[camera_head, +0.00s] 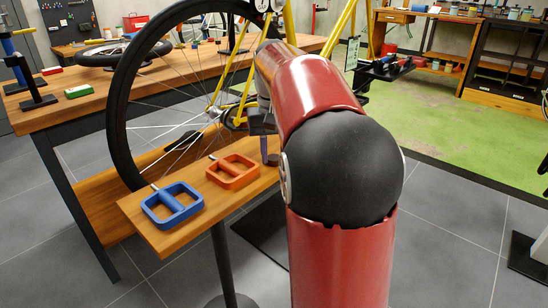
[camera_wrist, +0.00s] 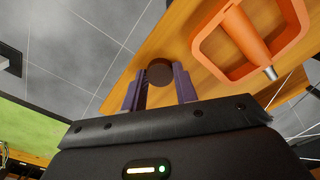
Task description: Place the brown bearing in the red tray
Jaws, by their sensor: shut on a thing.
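The brown bearing (camera_wrist: 159,72) shows in the wrist view as a dark round piece between the two purple-grey fingertips of my gripper (camera_wrist: 159,86). My gripper is shut on it, just over the narrow wooden shelf (camera_wrist: 185,35). I cannot tell whether the bearing still touches the shelf. In the head view my gripper (camera_head: 266,147) is at the shelf's right end, mostly hidden by my red arm, and a small dark part of the bearing (camera_head: 273,160) shows below it. I cannot make out the red tray for sure in either view.
A blue pedal (camera_head: 172,205) and an orange pedal (camera_head: 233,171) lie on the shelf, the orange one nearest my gripper. A bicycle wheel (camera_head: 122,110) with a yellow frame stands behind. Open floor lies right.

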